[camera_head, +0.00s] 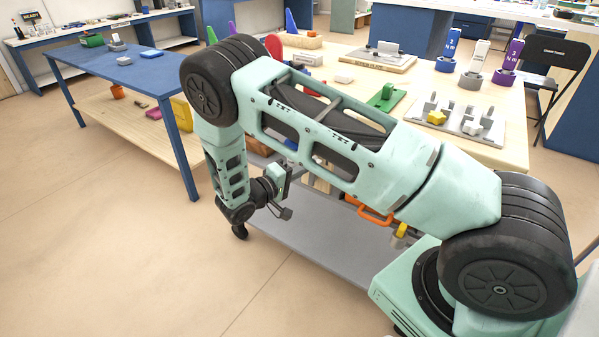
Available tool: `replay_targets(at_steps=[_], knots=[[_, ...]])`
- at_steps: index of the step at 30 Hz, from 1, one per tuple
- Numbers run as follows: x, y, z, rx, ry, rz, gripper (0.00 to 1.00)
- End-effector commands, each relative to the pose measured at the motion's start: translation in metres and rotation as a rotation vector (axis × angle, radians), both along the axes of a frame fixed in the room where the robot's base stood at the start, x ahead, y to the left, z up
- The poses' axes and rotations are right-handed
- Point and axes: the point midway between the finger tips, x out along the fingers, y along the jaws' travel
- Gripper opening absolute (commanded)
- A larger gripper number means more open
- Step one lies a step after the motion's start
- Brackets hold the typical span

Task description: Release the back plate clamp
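My gripper (284,208) is a small dark shape at the end of my folded pale-green arm, low in front of the wooden table's near side. It is seen side-on and too small to tell whether its fingers are open or shut. I cannot make out which thing is the back plate clamp. Candidates on the wooden table are a grey plate with upright grey blocks and a yellow piece (461,122), a flat board with grey fittings (380,59), and a green fixture (386,97). My gripper is apart from all of them. My arm hides part of the tabletop.
The wooden table (425,78) stands beyond my arm, with blue, white and purple labelled holders (508,62) at its back right. A blue table (108,62) is at left. An orange handle (368,212) shows below the arm. A black chair (556,62) stands right. Floor at left is clear.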

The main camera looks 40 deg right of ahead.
Motion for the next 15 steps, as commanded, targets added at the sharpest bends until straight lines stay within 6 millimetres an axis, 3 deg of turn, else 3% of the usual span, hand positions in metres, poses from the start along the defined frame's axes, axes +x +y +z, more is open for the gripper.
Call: replay_targets(at_steps=[6, 15], knots=[[-0.0086, -0.0027, 0.0037, 0.063, -0.174, 0.001, 0.00], [-0.0103, -0.0040, 0.0040, 0.076, -0.209, -0.002, 0.00]])
